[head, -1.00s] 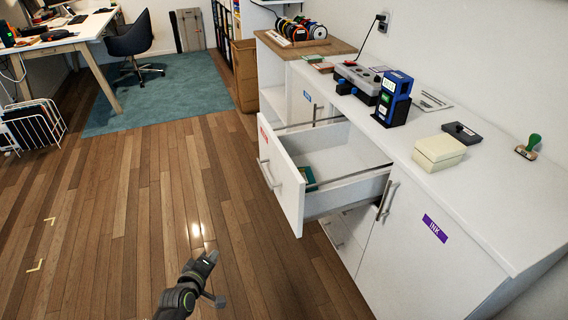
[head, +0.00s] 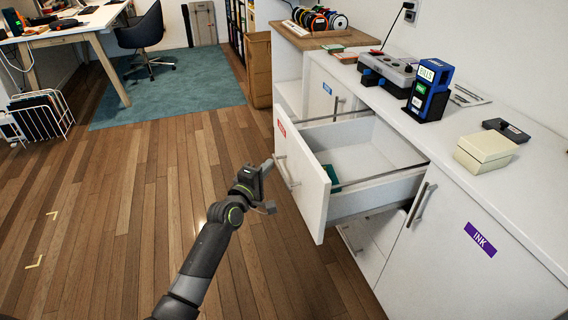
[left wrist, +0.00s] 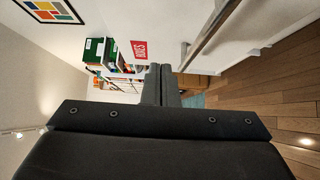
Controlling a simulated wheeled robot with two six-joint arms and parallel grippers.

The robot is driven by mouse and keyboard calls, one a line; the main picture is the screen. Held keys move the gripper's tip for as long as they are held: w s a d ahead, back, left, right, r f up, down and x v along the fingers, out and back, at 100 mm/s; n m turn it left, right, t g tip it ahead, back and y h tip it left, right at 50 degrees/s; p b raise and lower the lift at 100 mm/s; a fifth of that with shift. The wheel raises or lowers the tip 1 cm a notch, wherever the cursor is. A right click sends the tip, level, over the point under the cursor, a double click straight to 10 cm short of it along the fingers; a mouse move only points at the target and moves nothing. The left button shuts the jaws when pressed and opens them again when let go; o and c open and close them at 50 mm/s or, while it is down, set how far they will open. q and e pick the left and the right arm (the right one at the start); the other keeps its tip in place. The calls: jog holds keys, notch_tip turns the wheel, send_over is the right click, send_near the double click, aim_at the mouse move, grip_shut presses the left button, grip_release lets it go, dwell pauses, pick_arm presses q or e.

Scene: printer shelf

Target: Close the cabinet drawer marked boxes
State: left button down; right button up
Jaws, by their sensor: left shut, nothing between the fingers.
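The boxes drawer (head: 311,195) is pulled well out of the white cabinet in the head view. Its front carries a red label (head: 281,128), readable as BOXES in the left wrist view (left wrist: 140,49), and a metal bar handle (head: 285,173). Inside, the drawer looks mostly empty, with a small green item (head: 331,175) near the front. My left gripper (head: 267,165) is shut and empty, close in front of the drawer front beside the handle. I cannot tell whether it touches. In the left wrist view, the shut fingers (left wrist: 160,85) are near the label and handle. My right gripper is not in view.
The counter (head: 440,130) holds a blue device (head: 428,92), a grey unit (head: 388,70) and a cream box (head: 485,151). A cabinet door marked INK (head: 480,240) is closed, right of the drawer. The wooden floor (head: 130,220) left of the drawer is clear.

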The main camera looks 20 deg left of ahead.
aim_at(290, 152)
pick_arm(q)
jog(key=w+d, duration=0.1)
jog(key=w, duration=0.1)
jog(key=w+d, duration=0.2)
jog(key=shift+w+d, duration=0.2)
jog(key=shift+d, duration=0.2)
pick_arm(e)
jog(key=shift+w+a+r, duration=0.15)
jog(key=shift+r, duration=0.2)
